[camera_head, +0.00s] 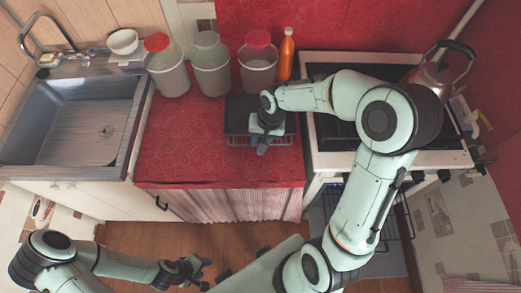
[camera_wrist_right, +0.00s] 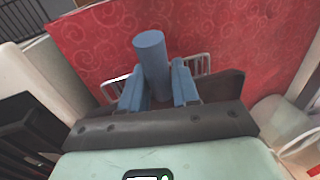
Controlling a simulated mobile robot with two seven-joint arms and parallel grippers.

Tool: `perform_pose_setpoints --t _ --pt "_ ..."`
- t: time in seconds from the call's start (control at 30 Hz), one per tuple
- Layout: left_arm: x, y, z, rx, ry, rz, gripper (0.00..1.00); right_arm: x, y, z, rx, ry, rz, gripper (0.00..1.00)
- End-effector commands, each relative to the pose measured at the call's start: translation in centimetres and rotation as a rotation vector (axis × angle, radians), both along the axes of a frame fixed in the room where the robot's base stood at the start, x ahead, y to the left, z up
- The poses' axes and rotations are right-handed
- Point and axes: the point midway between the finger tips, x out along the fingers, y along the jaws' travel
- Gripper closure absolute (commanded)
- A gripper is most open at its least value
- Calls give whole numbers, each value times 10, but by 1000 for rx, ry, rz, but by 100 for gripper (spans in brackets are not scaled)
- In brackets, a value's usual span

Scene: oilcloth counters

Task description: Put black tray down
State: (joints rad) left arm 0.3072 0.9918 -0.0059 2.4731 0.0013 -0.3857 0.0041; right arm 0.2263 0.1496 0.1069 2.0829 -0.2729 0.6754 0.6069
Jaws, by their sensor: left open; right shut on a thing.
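The black tray (camera_head: 238,104) with a wire rack edge (camera_head: 236,140) is at the right end of the red counter, beside the stove. My right gripper (camera_head: 262,148) is at its near side, shut on it, and covers part of it. I cannot tell whether the tray rests fully on the counter. In the right wrist view, my right gripper's blue fingers (camera_wrist_right: 158,90) flank a blue cylinder (camera_wrist_right: 151,55), with wire loops (camera_wrist_right: 198,64) on both sides; the grip itself is partly hidden. My left gripper (camera_head: 203,274) is open and empty over the floor, away from the counter.
Three lidded canisters (camera_head: 212,68) and an orange bottle (camera_head: 286,55) stand behind the tray. A sink (camera_head: 75,125) is at left. The stove (camera_head: 440,157) with a kettle (camera_head: 430,76) is at right. The red counter (camera_head: 185,145) left of the tray is clear.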

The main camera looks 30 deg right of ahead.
Motion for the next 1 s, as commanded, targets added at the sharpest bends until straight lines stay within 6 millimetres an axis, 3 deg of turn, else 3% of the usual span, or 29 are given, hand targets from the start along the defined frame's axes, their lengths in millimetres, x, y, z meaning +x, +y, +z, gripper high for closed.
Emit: perform_pose_setpoints --t 0.1,0.27,0.5,0.8,0.83,0.87,0.9,1.0 --pt "-2 0 -2 0 2 0 57 0 0 -22 0 1 2 100" --pt "-2 0 -3 0 2 0 57 1 0 -34 -1 -3 1 100" --pt "-5 0 -6 0 6 0 57 0 0 -68 0 0 3 100" --pt "-5 0 -7 0 6 0 57 1 0 -75 0 -4 2 100" --pt "-5 0 -7 0 6 0 57 1 0 -75 0 -2 2 63" --pt "-5 0 -7 0 6 0 57 0 0 -75 0 -2 2 53" --pt "-5 0 -7 0 6 0 57 1 0 -75 0 -2 2 44" --pt "-5 0 -7 0 6 0 57 1 0 -75 0 -2 2 44"
